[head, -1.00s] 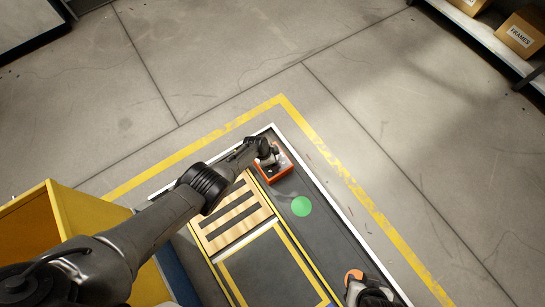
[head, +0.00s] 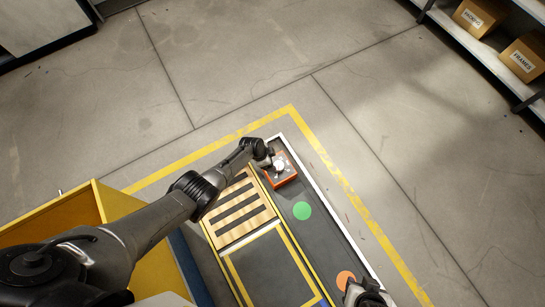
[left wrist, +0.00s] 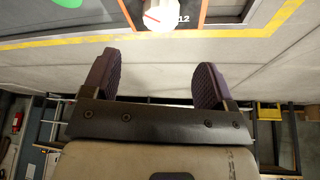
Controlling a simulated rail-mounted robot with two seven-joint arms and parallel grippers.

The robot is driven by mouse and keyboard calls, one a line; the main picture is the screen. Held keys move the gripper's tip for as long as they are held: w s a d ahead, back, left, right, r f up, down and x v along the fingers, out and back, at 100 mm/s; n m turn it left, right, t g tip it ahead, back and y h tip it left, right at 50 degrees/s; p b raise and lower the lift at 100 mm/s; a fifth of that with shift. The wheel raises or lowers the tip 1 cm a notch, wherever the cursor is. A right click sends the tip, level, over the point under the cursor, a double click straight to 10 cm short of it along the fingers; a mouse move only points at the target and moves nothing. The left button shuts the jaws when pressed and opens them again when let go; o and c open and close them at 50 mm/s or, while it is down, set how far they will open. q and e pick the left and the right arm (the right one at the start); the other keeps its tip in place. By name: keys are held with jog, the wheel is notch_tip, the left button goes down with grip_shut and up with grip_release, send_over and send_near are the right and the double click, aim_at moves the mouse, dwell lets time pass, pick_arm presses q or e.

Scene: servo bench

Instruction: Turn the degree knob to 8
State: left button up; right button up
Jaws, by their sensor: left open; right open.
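The degree knob (head: 279,164) is a pale dial on an orange-edged box (head: 285,182) at the far end of the bench. In the left wrist view the white knob (left wrist: 160,14) is cut off by the top edge. It bears a red mark, and a "12" is printed to its right; I cannot read which number the mark meets. My left gripper (left wrist: 157,62) is open and empty, its two dark fingers apart from the knob. In the head view it (head: 267,160) is beside the box's left side, small and partly hidden by its arm. My right gripper (head: 368,292) is open at the bottom edge.
A green disc (head: 301,210) and an orange disc (head: 345,278) lie on the dark bench strip. A slatted wooden panel (head: 238,207) is left of the strip. A yellow bin (head: 75,215) stands at the left. Shelves with cartons (head: 522,55) are far right.

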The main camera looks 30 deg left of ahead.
jog(key=shift+d+r+p, duration=0.1)
jog(key=shift+r+p, duration=0.65)
jog(key=shift+r, duration=0.35)
